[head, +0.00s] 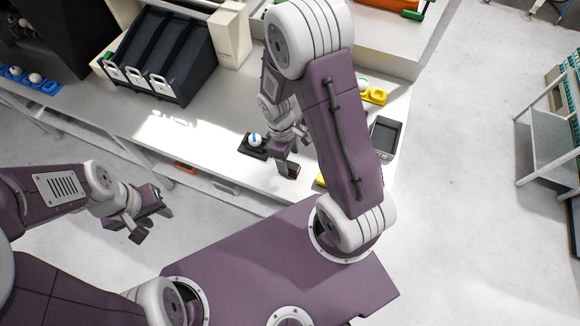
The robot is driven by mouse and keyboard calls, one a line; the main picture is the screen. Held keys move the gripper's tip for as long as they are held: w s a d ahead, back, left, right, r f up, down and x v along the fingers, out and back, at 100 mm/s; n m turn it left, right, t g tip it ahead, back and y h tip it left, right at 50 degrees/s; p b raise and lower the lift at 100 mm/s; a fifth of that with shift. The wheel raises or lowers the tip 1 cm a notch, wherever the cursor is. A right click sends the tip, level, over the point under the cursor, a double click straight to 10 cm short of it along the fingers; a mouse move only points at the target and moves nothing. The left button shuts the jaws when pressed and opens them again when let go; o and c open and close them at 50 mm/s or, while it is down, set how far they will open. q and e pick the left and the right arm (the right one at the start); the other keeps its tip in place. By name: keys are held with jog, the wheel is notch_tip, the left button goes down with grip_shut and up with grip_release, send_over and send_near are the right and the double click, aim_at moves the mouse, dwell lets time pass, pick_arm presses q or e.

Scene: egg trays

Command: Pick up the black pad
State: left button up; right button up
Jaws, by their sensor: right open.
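A small black pad (245,149) lies on the white table near its front edge. A white and blue egg-like object (255,140) sits on it. My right gripper (289,160) is open just to the right of the pad, low over the table. My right arm partly hides the area behind it, and I cannot tell whether a finger touches the pad. My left gripper (152,224) is open and empty, out in front of the table edge and away from the pad.
Dark bins (178,55) with white handles stand at the back left. A blue tray (38,84) holds white eggs at the far left. A yellow tray (376,96) and a dark grey box (384,138) are on the right. The table left of the pad is clear.

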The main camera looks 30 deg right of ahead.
aim_at(290, 165)
notch_tip(290, 165, down, 5)
jog(key=shift+d+r, duration=0.1)
jog(key=shift+s, duration=0.1)
jog(key=c, duration=0.4)
grip_shut()
notch_tip(290, 165, up, 4)
jog(key=shift+r, duration=0.15)
jog(key=s+a+r+b, duration=0.4)
jog(key=s+r+b, duration=0.2)
jog(key=s, duration=0.5)
jog(key=shift+r, duration=0.4)
